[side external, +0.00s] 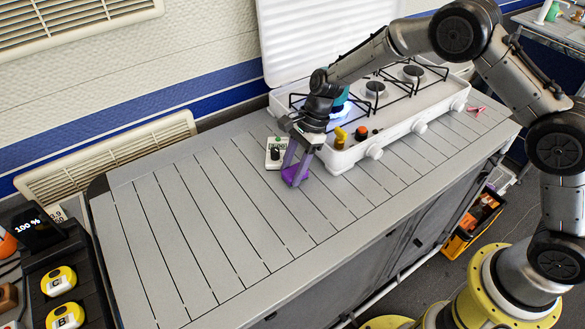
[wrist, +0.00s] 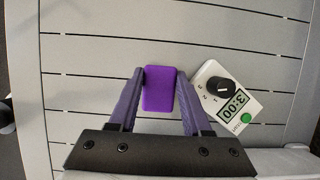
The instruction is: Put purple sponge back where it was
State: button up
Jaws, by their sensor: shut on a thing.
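The purple sponge (side external: 295,175) is at the slatted grey counter, just left of the stove's front corner. It shows as a purple block between the fingertips in the wrist view (wrist: 160,88). My gripper (side external: 296,168) points down and is shut on the sponge, with one finger on each side in the wrist view (wrist: 160,92). Whether the sponge touches the counter or is slightly above it, I cannot tell.
A white timer (side external: 278,152) with a black knob is close beside the sponge, near my right finger in the wrist view (wrist: 228,100). The white stove (side external: 400,125) stands to the right, with small coloured items at its left end. The counter's left part (side external: 180,220) is clear.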

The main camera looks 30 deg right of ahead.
jog(key=shift+f, duration=0.15)
jog(key=o, duration=0.9)
jog(key=s+d+r+n+t+h, duration=0.1)
jog(key=s+d+r+n, duration=0.2)
jog(key=r, duration=0.6)
jog(key=s+d+r+n, duration=0.1)
jog(key=s+d+r, duration=0.3)
jog(key=r, duration=0.6)
jog(key=s+d+r+n+t+h, duration=0.1)
jog(key=s+d+n, duration=0.2)
jog(key=s, duration=0.5)
jog(key=s+d+r+n+t+h, duration=0.1)
jog(key=s+d+n+t, duration=0.1)
jog(key=s+d+n, duration=0.2)
jog(key=s+d+r+n+t+h, duration=0.1)
jog(key=s+d+r+n, duration=0.1)
jog(key=s+n, duration=0.5)
jog(key=shift+s+d+t+h, duration=0.1)
jog(key=shift+s+d, duration=0.1)
jog(key=shift+s, duration=0.75)
jog(key=shift+s+d+t+h, duration=0.1)
jog(key=shift+s+d, duration=0.15)
jog(key=shift+s, duration=0.75)
jog(key=shift+s+d+t+h, duration=0.1)
jog(key=shift+s+d, duration=0.1)
jog(key=shift+s, duration=0.75)
